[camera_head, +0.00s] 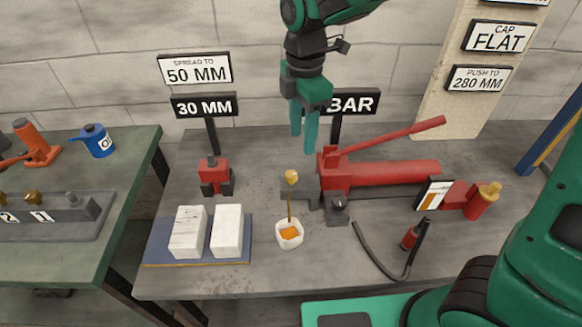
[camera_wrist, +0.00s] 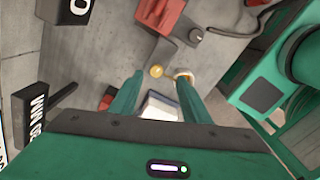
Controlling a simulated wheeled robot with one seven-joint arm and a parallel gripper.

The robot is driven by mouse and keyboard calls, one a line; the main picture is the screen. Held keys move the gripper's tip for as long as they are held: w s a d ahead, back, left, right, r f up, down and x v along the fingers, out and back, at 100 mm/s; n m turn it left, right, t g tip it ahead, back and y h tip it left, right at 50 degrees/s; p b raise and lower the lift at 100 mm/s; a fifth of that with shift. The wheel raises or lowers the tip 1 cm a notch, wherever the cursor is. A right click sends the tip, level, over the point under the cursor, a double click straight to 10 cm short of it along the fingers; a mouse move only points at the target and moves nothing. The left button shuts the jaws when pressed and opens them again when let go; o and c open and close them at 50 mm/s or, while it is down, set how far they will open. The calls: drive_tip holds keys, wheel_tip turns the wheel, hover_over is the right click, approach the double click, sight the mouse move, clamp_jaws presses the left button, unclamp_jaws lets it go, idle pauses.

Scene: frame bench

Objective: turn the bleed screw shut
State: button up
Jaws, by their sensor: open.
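The bleed screw appears to be the brass-yellow knob (camera_head: 291,177) on a grey block at the left end of the red hand pump (camera_head: 375,172). A thin amber line runs from below it to a white cup (camera_head: 289,242) with orange liquid inside. My gripper (camera_head: 303,145) points down, open and empty, above the block and apart from the knob. In the wrist view the knob (camera_wrist: 156,71) shows between the fingertips of my gripper (camera_wrist: 160,78), with the cup (camera_wrist: 183,74) beside it, partly hidden by a finger.
A red spreader tool (camera_head: 213,176) stands left of the pump. Two white blocks (camera_head: 227,231) lie on a blue tray (camera_head: 155,252). A black hose (camera_head: 375,258) curves at the front right. A sign reading BAR (camera_head: 352,103) stands behind my gripper.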

sight(291, 174)
drive_tip(key=shift+n, duration=0.7)
drive_tip(key=f, duration=0.3)
drive_tip(key=a+f, duration=0.1)
drive_tip(key=f, duration=0.3)
drive_tip(key=a+f, duration=0.1)
drive_tip(key=f, duration=0.3)
drive_tip(key=shift+s+a, duration=0.1)
drive_tip(key=shift+a, duration=0.15)
drive_tip(key=shift+c, duration=0.6)
drive_tip(key=c, duration=0.9)
